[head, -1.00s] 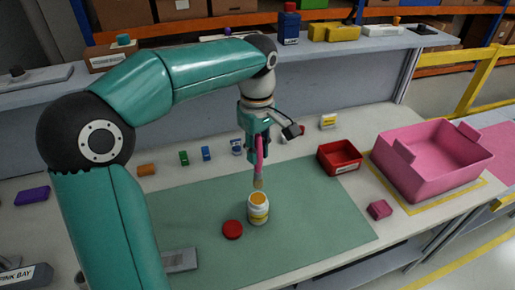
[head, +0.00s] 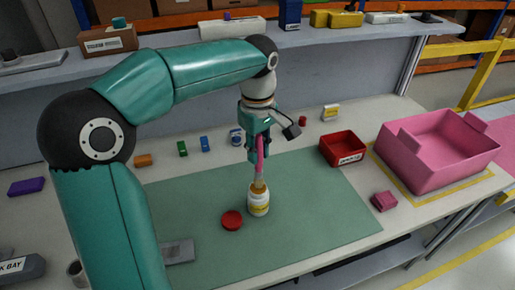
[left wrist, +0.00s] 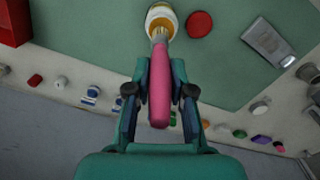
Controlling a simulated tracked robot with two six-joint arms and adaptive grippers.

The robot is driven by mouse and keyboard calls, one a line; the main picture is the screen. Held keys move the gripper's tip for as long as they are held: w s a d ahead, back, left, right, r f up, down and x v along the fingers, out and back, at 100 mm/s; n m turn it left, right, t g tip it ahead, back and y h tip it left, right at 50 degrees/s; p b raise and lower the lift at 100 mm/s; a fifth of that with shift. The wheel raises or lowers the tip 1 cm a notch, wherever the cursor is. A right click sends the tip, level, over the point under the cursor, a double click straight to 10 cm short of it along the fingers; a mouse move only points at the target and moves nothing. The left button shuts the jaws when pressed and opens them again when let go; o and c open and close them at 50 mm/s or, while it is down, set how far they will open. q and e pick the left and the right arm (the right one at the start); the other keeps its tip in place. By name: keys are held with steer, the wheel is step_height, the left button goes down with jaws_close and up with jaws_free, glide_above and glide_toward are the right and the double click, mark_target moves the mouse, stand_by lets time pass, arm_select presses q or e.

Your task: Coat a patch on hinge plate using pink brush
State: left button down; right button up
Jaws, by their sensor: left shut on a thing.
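My left gripper (head: 259,148) is shut on the pink brush (head: 261,158), which points bristles-down. The bristle end is at the mouth of the white jar (head: 258,204) with a yellow label; how deep it sits is hard to tell. In the left wrist view the pink handle (left wrist: 160,95) lies between the fingers of the left gripper (left wrist: 159,85), with the bristles over the jar (left wrist: 161,17). The grey hinge plate (head: 178,252) lies flat on the green mat, partly hidden by my arm; it also shows in the left wrist view (left wrist: 268,42). My right gripper is not visible.
A red lid (head: 232,220) lies beside the jar on the green mat (head: 320,205). A red bin (head: 342,149), a pink block (head: 384,201) and a large pink bin (head: 440,150) stand to the right. Small coloured parts line the back. The mat's right part is clear.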

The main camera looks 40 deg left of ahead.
arm_select(q)
steer(key=shift+f+b, duration=0.35)
steer(key=shift+f, duration=0.15)
stand_by(0.5)
stand_by(0.9)
step_height(320, 180, up, 7)
steer(key=p, duration=0.6)
steer(key=shift+p, duration=0.35)
stand_by(0.6)
